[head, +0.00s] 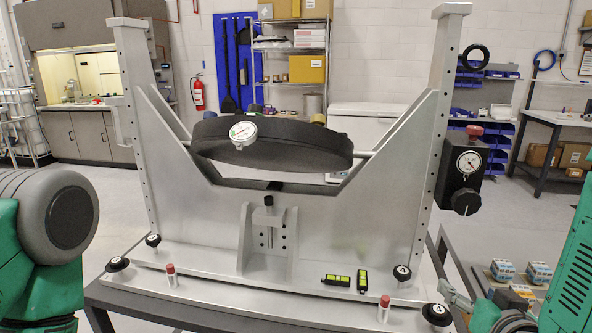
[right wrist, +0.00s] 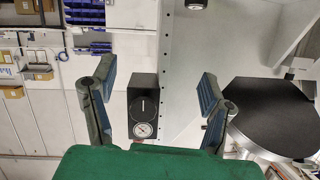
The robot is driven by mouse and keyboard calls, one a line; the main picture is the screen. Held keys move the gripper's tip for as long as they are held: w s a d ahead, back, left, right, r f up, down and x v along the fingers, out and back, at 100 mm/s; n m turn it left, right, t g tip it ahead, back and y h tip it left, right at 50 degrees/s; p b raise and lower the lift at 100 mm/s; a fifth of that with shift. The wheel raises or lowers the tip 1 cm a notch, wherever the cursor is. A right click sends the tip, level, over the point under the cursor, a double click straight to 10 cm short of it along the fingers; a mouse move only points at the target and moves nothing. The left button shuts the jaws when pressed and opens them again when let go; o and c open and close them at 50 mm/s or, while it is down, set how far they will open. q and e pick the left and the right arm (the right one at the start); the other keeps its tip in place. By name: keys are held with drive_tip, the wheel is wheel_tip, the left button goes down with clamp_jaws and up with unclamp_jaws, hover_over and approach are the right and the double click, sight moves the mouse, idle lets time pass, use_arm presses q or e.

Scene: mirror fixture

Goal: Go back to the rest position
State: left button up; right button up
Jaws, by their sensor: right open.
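My right gripper (right wrist: 156,95) is open and empty in the right wrist view, with its two fingers well apart. A black box with a dial and a knob (right wrist: 143,108) shows between the fingers, beyond them and not held. In the head view my right gripper (head: 485,305) is partly visible at the lower right, below the box (head: 466,181) on the fixture's right post. My left arm shows at the left edge of the head view; its gripper is out of view. The metal mirror fixture (head: 190,205) stands in the middle with a black round disc (head: 300,148).
A small gauge (head: 243,131) sits at the disc's front. Black knobs, two red-capped pins (head: 384,308) and green levels (head: 338,280) are on the fixture base. Small boxes (head: 503,270) lie on a surface at the right. Open floor shows behind the fixture.

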drive_tip(key=s+a+f+n+g+y+b, duration=0.15)
drive_tip(key=s+f+g, duration=0.35)
drive_tip(key=f, duration=0.9)
drive_tip(key=s+a+f+n+g, duration=0.1)
drive_tip(key=s+f+g, duration=0.3)
drive_tip(key=s+f, duration=0.4)
drive_tip(key=s+a+f+n+g+b, duration=0.1)
drive_tip(key=s+f+g, duration=0.3)
drive_tip(key=s+f, duration=0.4)
drive_tip(key=s+a, duration=0.1)
drive_tip(key=s, duration=0.4)
drive_tip(key=shift+g+y, duration=0.3)
drive_tip(key=shift+y, duration=0.05)
drive_tip(key=shift+s+d+n, duration=0.1)
drive_tip(key=shift+n, duration=0.15)
